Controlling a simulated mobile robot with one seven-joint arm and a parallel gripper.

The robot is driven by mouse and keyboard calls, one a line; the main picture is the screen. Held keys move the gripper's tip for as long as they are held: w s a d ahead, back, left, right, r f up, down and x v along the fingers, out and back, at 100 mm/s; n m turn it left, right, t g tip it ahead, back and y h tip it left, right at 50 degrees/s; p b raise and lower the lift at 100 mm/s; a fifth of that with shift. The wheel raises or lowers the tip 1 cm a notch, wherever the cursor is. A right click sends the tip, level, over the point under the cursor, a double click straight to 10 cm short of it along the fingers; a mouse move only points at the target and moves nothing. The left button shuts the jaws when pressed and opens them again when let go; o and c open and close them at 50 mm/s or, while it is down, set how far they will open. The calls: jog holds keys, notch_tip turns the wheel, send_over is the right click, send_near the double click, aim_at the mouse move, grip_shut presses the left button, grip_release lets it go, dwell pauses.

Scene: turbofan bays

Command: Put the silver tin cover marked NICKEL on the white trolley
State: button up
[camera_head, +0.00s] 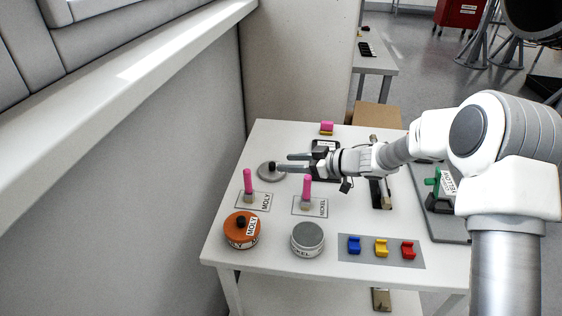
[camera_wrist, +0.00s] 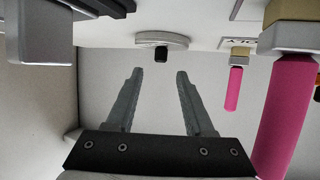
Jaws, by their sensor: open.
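A round silver cover (camera_head: 266,177) with a black knob (camera_head: 272,166) lies flat on the white table (camera_head: 225,248), left of my gripper; no marking is readable on it. It also shows upside down in the wrist view (camera_wrist: 150,41), beyond my fingertips. My gripper (camera_head: 283,163) is open and empty, its fingers pointing left toward the knob, apart from it. In the wrist view the gap between the fingers (camera_wrist: 158,73) is clear and lines up with the knob. A silver tin (camera_head: 307,239), its label partly reading KEL, stands near the front edge without a knob on top.
An orange tin (camera_head: 241,232) marked MOLY has a black-knobbed cover. Pink-handled brushes (camera_head: 248,182) (camera_head: 307,188) stand on MOLY and NICKEL cards, the latter just in front of my gripper. Blue, yellow and red pieces (camera_head: 381,248) sit on a grey mat. A wall rises at left.

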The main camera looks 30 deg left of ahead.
jog(key=p+v, duration=0.1)
jog(key=v, duration=0.7)
jog(key=shift+d, duration=0.1)
